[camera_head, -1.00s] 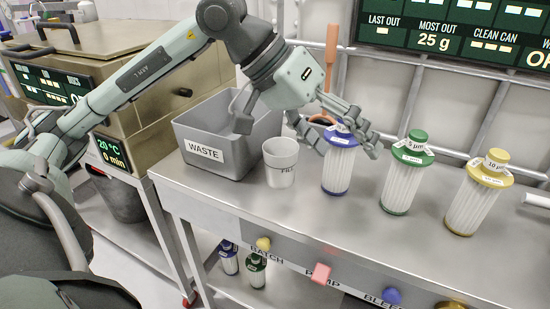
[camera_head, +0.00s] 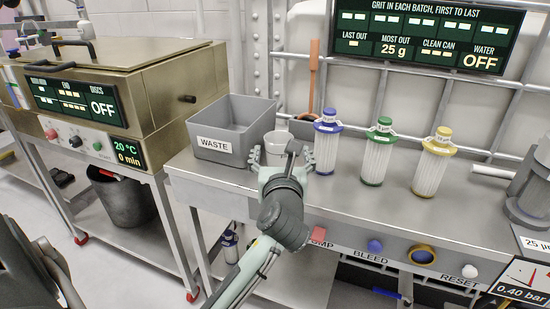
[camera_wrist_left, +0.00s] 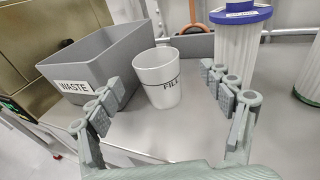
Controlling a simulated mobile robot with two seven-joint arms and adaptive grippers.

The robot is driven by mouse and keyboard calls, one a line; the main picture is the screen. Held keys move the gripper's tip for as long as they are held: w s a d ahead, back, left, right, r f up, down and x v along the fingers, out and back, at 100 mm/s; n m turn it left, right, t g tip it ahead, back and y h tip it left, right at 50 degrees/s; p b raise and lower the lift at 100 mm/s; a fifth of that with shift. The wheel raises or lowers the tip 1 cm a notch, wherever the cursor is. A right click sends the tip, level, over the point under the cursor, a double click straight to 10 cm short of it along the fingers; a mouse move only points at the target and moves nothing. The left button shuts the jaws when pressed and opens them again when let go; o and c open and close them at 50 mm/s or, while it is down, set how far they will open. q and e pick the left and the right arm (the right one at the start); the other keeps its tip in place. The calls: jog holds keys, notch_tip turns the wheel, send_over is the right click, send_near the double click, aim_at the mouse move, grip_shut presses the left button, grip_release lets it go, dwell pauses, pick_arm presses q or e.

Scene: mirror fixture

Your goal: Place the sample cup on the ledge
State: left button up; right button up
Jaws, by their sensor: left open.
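A light grey-white cup (camera_head: 281,143) with dark lettering starting "FIL" stands upright on the steel bench (camera_head: 345,205), to the right of the waste bin. The cup also shows in the left wrist view (camera_wrist_left: 157,80), empty as far as I can see. My left gripper (camera_head: 281,158) is open in front of the cup; in the wrist view its fingers (camera_wrist_left: 165,98) spread to either side, with the cup beyond and between them. The fingers do not visibly grip it. Which part is the ledge I cannot tell. My right gripper is not in view.
A grey bin marked WASTE (camera_head: 232,130) stands left of the cup. Blue-capped (camera_head: 326,140), green-capped (camera_head: 377,150) and yellow-capped (camera_head: 432,160) filter cartridges stand to the right. Buttons and a knob line the bench's front. A grey housing (camera_head: 532,185) stands far right.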

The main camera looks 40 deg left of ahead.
aim_at(279, 155)
pick_arm(q)
jog(key=shift+w+a+f+g, duration=0.2)
jog(key=shift+a+f+g, duration=0.15)
jog(key=shift+f, duration=0.45)
jog(key=x, duration=0.5)
jog(key=shift+w+a+f, duration=0.2)
jog(key=shift+f, duration=0.25)
jog(key=shift+w+a, duration=0.2)
jog(key=shift+w, duration=0.1)
jog(key=shift+w+a, duration=0.1)
jog(key=c, duration=0.9)
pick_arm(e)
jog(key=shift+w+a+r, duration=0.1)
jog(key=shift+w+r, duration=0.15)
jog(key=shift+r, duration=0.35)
pick_arm(q)
jog(key=shift+c, duration=0.2)
